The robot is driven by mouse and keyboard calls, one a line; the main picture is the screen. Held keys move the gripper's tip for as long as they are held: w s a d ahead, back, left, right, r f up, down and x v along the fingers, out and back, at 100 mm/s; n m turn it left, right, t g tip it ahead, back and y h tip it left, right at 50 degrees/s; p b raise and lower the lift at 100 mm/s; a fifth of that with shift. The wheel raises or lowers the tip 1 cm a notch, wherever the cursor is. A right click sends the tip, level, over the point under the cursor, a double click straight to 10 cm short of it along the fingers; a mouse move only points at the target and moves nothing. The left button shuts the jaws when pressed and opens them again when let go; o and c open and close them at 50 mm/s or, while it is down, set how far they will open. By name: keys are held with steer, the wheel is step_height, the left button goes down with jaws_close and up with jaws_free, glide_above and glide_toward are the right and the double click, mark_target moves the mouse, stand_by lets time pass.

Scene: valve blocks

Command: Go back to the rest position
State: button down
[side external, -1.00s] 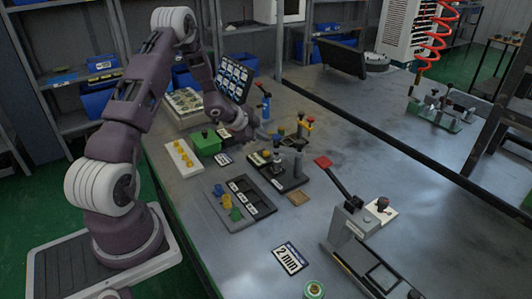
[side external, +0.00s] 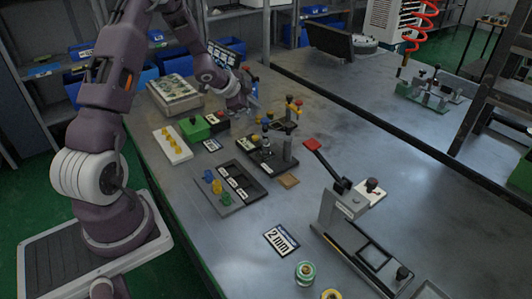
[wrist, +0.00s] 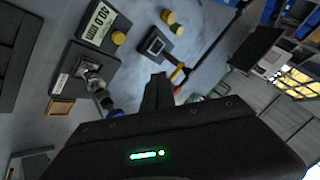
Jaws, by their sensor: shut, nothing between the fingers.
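My gripper (side external: 240,106) hangs over the far left part of the bench, close to a blue-handled part (side external: 253,87). Its fingertips are small and partly hidden in the side view. In the wrist view my gripper (wrist: 158,88) shows as one narrow dark finger shape, closed, with nothing seen between the fingers. Below it the wrist view shows a fixture with a metal post (wrist: 92,78) on a dark plate. The same fixture seems to stand mid-bench in the side view (side external: 267,150).
A grey tray (side external: 240,207) holds blue, yellow and green pieces. A white strip (side external: 181,153) carries yellow pieces, beside a green box (side external: 193,129). A red-handled lever fixture (side external: 340,208) stands front right. The bench's right side has clear room.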

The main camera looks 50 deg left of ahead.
steer(key=s+d+r+n+y, duration=0.1)
steer(key=s+d+r, duration=0.25)
steer(key=r, duration=0.25)
steer(key=s+d+r+n+g+y, duration=0.1)
steer(key=s+d+r+n, duration=0.1)
steer(key=d+r, duration=0.3)
steer(key=s+d+r+n, duration=0.1)
steer(key=s+d+r, duration=0.2)
steer(key=r, duration=0.4)
steer(key=s+d+n+g+h, duration=0.1)
steer(key=s+d+h, duration=0.1)
steer(key=s+d, duration=0.7)
steer(key=s+d+n+g+h, duration=0.1)
steer(key=s+d+n+h, duration=0.1)
steer(key=s+d, duration=0.7)
steer(key=s, duration=0.5)
steer(key=shift+s+r, duration=0.35)
steer(key=shift+s, duration=0.05)
